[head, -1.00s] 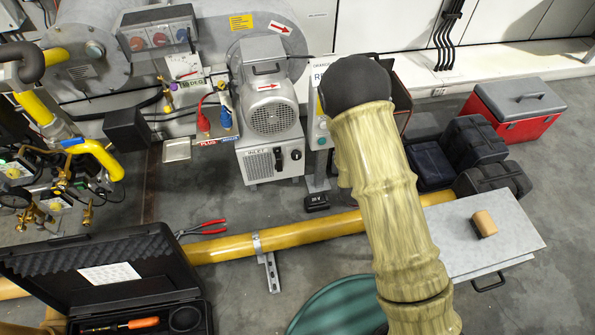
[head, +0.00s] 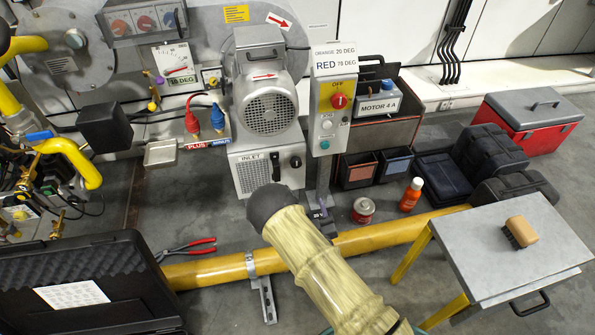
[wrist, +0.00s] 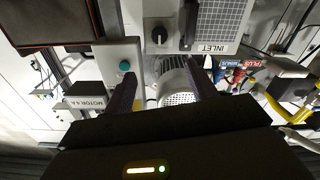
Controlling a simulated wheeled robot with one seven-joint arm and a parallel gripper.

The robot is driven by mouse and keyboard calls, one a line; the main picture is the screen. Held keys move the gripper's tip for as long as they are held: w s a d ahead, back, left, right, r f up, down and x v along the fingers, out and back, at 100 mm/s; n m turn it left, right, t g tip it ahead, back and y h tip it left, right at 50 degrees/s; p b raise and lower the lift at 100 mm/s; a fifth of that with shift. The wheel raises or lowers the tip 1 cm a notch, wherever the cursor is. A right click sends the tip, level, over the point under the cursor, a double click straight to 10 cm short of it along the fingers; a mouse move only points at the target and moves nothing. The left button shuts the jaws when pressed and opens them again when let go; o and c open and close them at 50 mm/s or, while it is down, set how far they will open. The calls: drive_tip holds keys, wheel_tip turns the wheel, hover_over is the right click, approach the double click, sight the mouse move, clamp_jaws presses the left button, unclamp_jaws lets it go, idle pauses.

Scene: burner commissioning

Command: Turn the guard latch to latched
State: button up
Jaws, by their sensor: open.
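On the blower's INLET housing (head: 262,172), a black rotary knob (head: 296,161) sits beside a black upright handle. The knob also shows in the wrist view (wrist: 159,35), with the handle (wrist: 190,22) next to it. No label names either one as the guard latch, so I cannot tell which it is or its setting. My gripper (wrist: 160,78) is open and empty. Its two dark fingers frame the blower motor (wrist: 178,88) in the wrist view, apart from the knob.
The switch post (head: 333,105) with a red knob stands right of the blower. Bins (head: 358,170), a can (head: 363,210) and an orange bottle (head: 411,195) stand beyond it. A yellow pipe (head: 212,270) crosses the floor. A table (head: 485,260) with a brush stands at right.

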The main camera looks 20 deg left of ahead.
drive_tip(key=b, duration=0.8)
approach(297, 165)
drive_tip(key=x, duration=0.7)
drive_tip(key=shift+w+a, duration=0.25)
drive_tip(key=shift+w+a+r, duration=0.1)
drive_tip(key=shift+w+a, duration=0.15)
drive_tip(key=shift+w, duration=0.15)
drive_tip(key=shift+c, duration=0.3)
drive_tip(key=c, duration=0.9)
